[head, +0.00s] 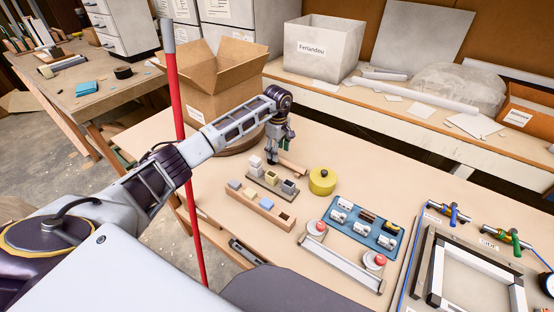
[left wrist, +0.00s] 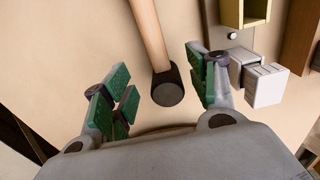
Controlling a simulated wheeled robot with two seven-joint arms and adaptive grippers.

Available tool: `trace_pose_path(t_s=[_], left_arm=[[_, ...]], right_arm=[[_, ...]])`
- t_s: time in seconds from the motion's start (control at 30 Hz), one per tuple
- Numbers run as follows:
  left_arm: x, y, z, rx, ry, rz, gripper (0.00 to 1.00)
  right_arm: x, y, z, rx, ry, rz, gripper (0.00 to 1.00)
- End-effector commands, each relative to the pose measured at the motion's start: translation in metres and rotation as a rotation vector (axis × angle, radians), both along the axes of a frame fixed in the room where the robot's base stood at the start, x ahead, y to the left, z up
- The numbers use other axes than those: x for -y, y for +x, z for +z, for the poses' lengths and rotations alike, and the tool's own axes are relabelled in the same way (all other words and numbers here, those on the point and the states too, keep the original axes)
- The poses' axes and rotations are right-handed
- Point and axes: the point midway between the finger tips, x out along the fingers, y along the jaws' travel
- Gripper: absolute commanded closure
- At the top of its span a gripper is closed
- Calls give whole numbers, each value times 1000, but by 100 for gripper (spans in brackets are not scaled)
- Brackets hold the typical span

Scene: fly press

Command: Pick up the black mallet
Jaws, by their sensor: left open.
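The black mallet lies on the bench. In the left wrist view its dark round head (left wrist: 167,90) and light wooden handle (left wrist: 148,35) show. In the head view part of the wooden handle (head: 293,168) shows beside my gripper, and the head is mostly hidden. My left gripper (head: 278,152) points down over the mallet. In the left wrist view the green-padded fingers of the left gripper (left wrist: 160,78) are open, one on each side of the mallet, with gaps to both sides. My right gripper is in neither view.
Close by stand a wooden block holder (head: 260,207), a dark rack with small blocks (head: 271,187) and a yellow round container (head: 322,181). A blue tray of parts (head: 362,233) lies to the right. A cardboard box (head: 212,85) and a red pole (head: 180,125) stand left.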

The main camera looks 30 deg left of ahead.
Motion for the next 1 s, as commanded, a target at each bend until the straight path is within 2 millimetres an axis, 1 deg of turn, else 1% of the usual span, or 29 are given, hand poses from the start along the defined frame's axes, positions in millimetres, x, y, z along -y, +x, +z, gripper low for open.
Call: trace_pose_path(t_s=[0.3,0.43,0.57,0.97,1.0], left_arm=[[5,-2,-33,-2,-2,1,42],[5,-2,-42,-2,-2,0,42],[4,-2,-45,-2,-1,0,42],[4,-2,-45,-1,-1,0,42],[4,-2,-45,-1,-1,0,47]], right_arm=[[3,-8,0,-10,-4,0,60],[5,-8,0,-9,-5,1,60],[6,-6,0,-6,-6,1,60],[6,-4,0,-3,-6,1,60],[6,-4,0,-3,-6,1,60]])
